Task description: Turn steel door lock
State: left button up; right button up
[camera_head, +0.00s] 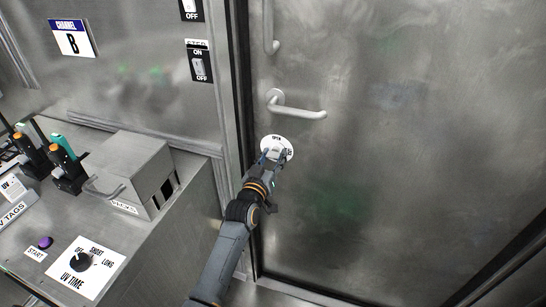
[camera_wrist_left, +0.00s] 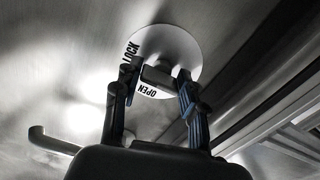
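The steel door (camera_head: 400,150) fills the right of the head view and looks closed. Its lock is a round white plate (camera_head: 284,143), marked OPEN at the top in that view. In the left wrist view the plate (camera_wrist_left: 185,48) reads LOCK and OPEN beside a short dark knob (camera_wrist_left: 158,76) at its middle. My left gripper (camera_head: 272,156) is at the lock. In the wrist view its two fingers (camera_wrist_left: 157,82) stand apart, one on each side of the knob. I cannot tell whether they press on it. My right gripper is not in view.
A lever handle (camera_head: 297,107) sticks out above the lock, with another handle (camera_head: 270,28) higher up. A steel box (camera_head: 130,170) and a UV TIME dial panel (camera_head: 86,268) are on the counter at left. A light switch (camera_head: 199,66) is beside the door frame.

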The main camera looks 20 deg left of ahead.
pick_arm(q)
jog(key=shift+r+m+p, duration=0.1)
jog(key=shift+m+p, duration=0.45)
jog(key=shift+m, duration=0.75)
jog(key=o, duration=1.1)
jog(key=shift+o, duration=0.2)
jog(key=shift+s+f, duration=0.2)
jog(key=s, duration=1.1)
jog(key=shift+s+a, duration=0.2)
jog(key=shift+s, duration=0.15)
